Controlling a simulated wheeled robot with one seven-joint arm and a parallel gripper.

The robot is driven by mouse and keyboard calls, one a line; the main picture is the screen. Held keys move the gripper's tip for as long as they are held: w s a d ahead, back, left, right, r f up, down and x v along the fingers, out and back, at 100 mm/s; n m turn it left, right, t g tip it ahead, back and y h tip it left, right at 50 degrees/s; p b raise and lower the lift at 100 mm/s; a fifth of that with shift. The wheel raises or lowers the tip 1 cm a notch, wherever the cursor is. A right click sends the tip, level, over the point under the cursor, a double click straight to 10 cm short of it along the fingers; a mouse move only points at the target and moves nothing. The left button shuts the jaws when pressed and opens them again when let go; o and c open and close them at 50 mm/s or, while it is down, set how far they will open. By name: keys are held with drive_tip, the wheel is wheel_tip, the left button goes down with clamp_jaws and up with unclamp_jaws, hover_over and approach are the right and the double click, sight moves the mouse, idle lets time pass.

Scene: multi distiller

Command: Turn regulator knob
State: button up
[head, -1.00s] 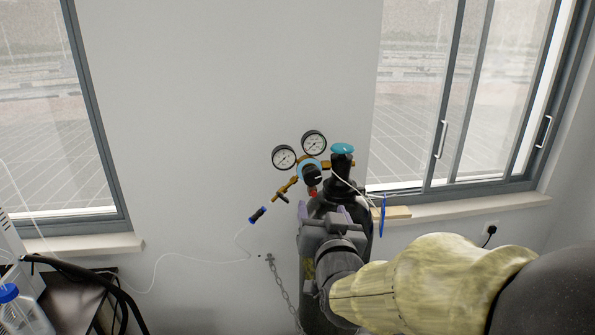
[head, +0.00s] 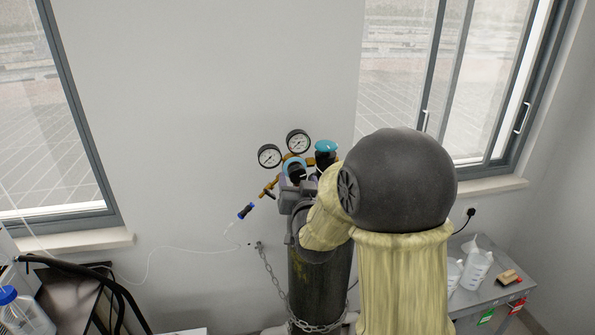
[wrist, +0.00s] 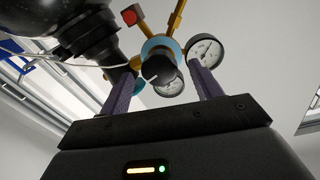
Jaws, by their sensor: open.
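The regulator knob (wrist: 158,70) is black with a white mark and a blue ring behind it. In the head view the regulator knob (head: 297,172) is partly hidden behind my gripper. My gripper (wrist: 160,78) is open, with one purple finger to each side of the knob in the wrist view. The knob appears between the fingertips; I cannot tell whether they touch it. In the head view my gripper (head: 297,185) is just below and in front of the knob. The regulator has brass fittings and two round gauges (head: 297,142), also visible in the wrist view (wrist: 205,52).
A dark gas cylinder (head: 310,280) stands below, held by a chain (head: 271,277). A teal-topped valve (head: 326,146) is right of the regulator.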

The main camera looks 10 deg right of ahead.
sight(298, 178)
drive_tip(key=shift+w+d+p, duration=0.15)
drive_tip(key=shift+w+p, duration=0.25)
drive_tip(key=shift+w, duration=1.15)
drive_tip(key=shift+c, duration=0.4)
drive_tip(key=c, duration=0.9)
